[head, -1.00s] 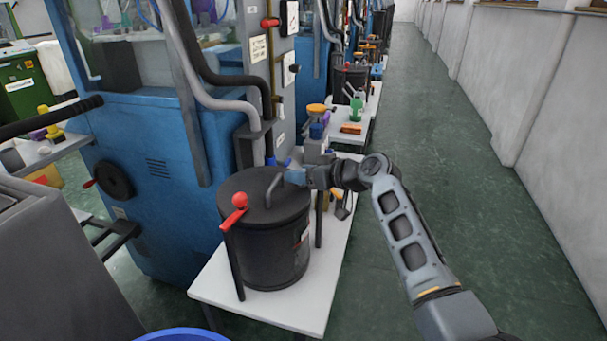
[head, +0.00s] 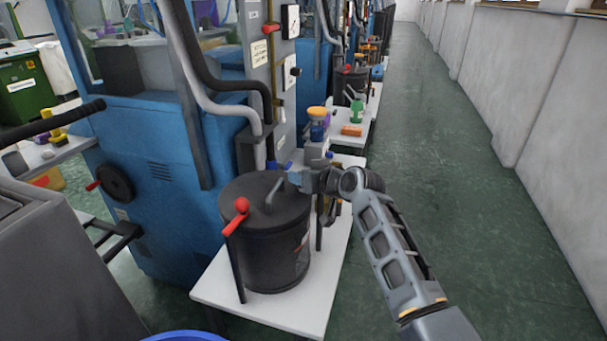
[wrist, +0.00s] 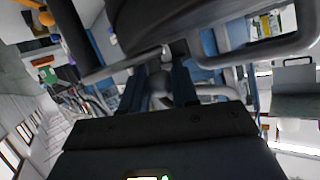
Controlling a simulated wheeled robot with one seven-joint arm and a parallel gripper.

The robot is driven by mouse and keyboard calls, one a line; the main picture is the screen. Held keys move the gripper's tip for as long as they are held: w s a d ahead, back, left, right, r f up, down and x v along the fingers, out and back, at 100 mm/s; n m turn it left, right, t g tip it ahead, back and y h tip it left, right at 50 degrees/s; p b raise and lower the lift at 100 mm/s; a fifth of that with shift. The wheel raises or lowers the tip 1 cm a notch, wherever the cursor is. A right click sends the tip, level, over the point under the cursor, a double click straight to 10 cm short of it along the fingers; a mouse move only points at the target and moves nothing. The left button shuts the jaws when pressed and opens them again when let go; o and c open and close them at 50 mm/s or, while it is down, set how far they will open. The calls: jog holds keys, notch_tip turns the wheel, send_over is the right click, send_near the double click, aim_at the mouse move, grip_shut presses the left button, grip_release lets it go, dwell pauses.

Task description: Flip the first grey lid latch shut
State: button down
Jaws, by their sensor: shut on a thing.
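A dark drum with a black lid (head: 250,193) stands on a white table. A grey latch, a bent bar (head: 272,192), rises from the lid's right half. My gripper (head: 294,180) is at the upper right of the lid, beside the top of this bar. In the wrist view, my two dark fingers (wrist: 159,90) are closed around a small grey part of the latch (wrist: 164,52). The exact contact is partly hidden by the fingers. The latch bar stands up from the lid rather than lying flat.
Grey and black hoses and the blue machine (head: 160,190) stand close behind. The white table (head: 218,290) is bare at its front. The floor aisle (head: 450,180) at right is clear.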

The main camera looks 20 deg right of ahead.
jog(key=shift+w+m+h, duration=0.2)
jog(key=shift+m+h, duration=0.3)
jog(key=shift+h, duration=0.1)
jog(key=c, duration=0.9)
grip_release()
jog(key=shift+s, duration=0.1)
jog(key=shift+v, duration=3.8)
jog(key=shift+f, duration=0.1)
